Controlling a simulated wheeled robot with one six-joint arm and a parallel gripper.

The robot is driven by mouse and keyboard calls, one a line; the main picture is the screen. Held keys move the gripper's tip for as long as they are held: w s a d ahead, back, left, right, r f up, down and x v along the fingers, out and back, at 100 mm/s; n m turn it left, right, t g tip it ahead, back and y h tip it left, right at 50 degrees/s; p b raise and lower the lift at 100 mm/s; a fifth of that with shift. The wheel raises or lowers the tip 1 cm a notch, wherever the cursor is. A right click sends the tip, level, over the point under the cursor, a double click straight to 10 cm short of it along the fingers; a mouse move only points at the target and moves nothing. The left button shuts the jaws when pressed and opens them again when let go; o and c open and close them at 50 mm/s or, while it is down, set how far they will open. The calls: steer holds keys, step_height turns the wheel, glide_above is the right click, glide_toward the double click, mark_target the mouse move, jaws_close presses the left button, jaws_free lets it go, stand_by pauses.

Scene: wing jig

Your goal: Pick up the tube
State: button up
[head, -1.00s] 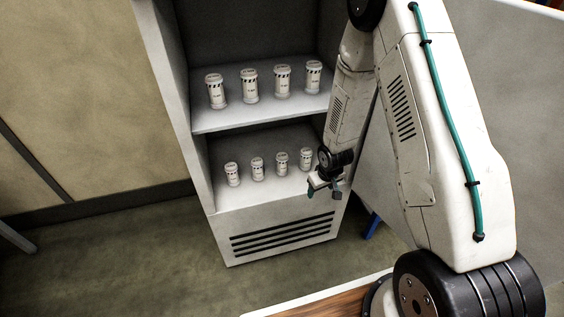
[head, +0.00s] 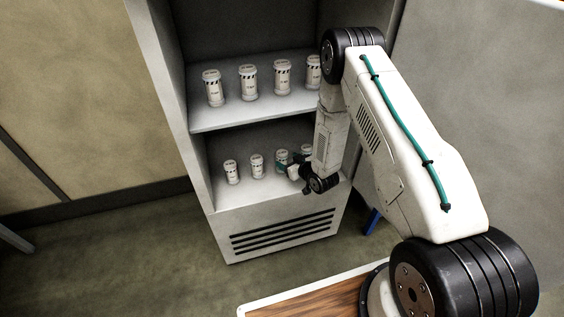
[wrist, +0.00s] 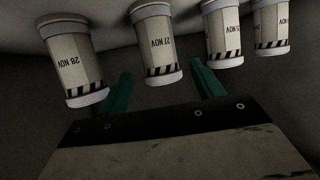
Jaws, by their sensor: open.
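White capped tubes with striped, dated labels stand upright in a row on the lower shelf: one at the left (head: 231,172), one beside it (head: 257,166), a third (head: 282,156) by my gripper, and one at the right (head: 307,150), partly hidden by my arm. My gripper (head: 289,166) is at the right half of this row. In the wrist view its teal fingers (wrist: 161,72) are open and empty, pointing at the tube labelled 27 NOV (wrist: 156,46), which appears inverted, as do its neighbours. The 28 NOV tube (wrist: 72,60) is to its left. Contact is not visible.
The upper shelf (head: 235,118) holds more, larger-looking tubes. The cabinet's left side wall (head: 172,95) and the shelf above bound the lower compartment. A vented panel (head: 283,235) lies below. A wood-topped surface (head: 300,300) is at the bottom.

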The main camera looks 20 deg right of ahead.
mark_target(286, 159)
steer(key=x, duration=0.4)
steer(key=shift+w+a+f, duration=0.1)
steer(key=shift+w+a, duration=0.1)
steer(key=shift+w, duration=0.15)
steer(key=c, duration=1.2)
steer(key=shift+o, duration=0.4)
